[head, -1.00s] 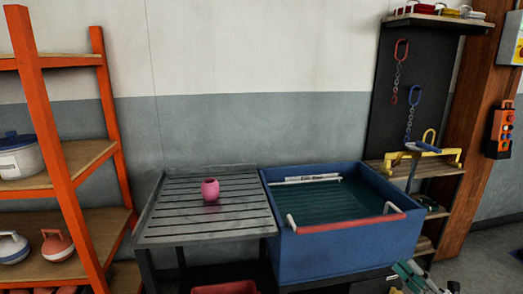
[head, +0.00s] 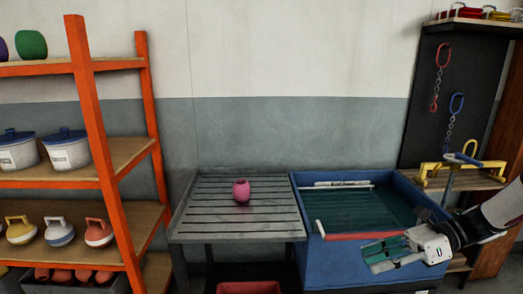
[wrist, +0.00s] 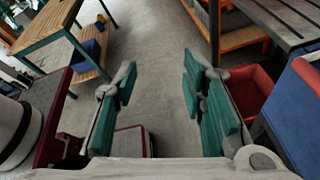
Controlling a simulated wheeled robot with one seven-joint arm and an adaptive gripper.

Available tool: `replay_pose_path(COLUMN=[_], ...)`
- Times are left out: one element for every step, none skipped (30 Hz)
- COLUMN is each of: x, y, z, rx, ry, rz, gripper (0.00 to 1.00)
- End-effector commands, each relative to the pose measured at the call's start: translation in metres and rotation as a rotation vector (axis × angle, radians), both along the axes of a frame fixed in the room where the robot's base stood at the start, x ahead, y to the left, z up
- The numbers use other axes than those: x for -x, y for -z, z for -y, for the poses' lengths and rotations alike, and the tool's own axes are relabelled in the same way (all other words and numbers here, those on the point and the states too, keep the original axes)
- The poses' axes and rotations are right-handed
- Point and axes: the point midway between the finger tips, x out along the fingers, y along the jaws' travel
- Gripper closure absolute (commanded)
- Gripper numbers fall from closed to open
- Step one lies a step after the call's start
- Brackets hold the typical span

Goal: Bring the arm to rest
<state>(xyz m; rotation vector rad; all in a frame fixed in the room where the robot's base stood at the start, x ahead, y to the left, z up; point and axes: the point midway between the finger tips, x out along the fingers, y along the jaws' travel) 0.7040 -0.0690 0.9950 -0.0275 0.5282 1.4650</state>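My gripper (head: 369,255) is at the lower right in the head view, pointing left in front of the blue tub (head: 330,262). Its green-padded fingers are apart. My arm reaches in from the right edge of the head view and hides part of the tub's right side.
A pink float (head: 241,190) stands on the slatted table (head: 200,222) left of the tub. An orange shelf rack (head: 100,150) stands at the left. A red bin (wrist: 250,90) is near the right finger in the wrist view. Chains hang on a dark board (head: 420,110).

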Motion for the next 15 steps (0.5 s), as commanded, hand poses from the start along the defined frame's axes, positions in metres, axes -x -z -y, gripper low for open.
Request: replay_pose_path(x=[0.009, 0.014, 0.022, 0.027, 0.033, 0.041, 0.047, 0.053, 0.061, 0.067, 0.073, 0.082, 0.088, 0.094, 0.102], y=[-0.012, -0.017, -0.023, -0.027, -0.032, -0.038, -0.043, -0.047, -0.053, -0.057, -0.062, -0.068, -0.072, -0.076, -0.082], z=[-0.012, -0.017, -0.024, -0.029, -0.034, -0.039, -0.043, -0.047, -0.051, -0.054, -0.057, -0.06, -0.063, -0.065, -0.067], rx=[0.067, 0.105, 0.154, 0.192, 0.225, 0.272, 0.307, 0.34, 0.383, 0.415, 0.446, 0.488, 0.517, 0.547, 0.584], ry=[-0.06, -0.095, -0.142, -0.178, -0.214, -0.261, -0.297, -0.334, -0.384, -0.421, -0.457, -0.506, -0.544, -0.58, -0.63], rz=[0.044, 0.07, 0.106, 0.134, 0.163, 0.201, 0.23, 0.26, 0.3, 0.329, 0.36, 0.402, 0.434, 0.465, 0.507], gripper=[0.62, 0.62, 0.62, 0.62, 0.62, 0.62, 0.62, 0.62, 0.62, 0.62, 0.62, 0.62, 0.62, 0.62, 0.62])
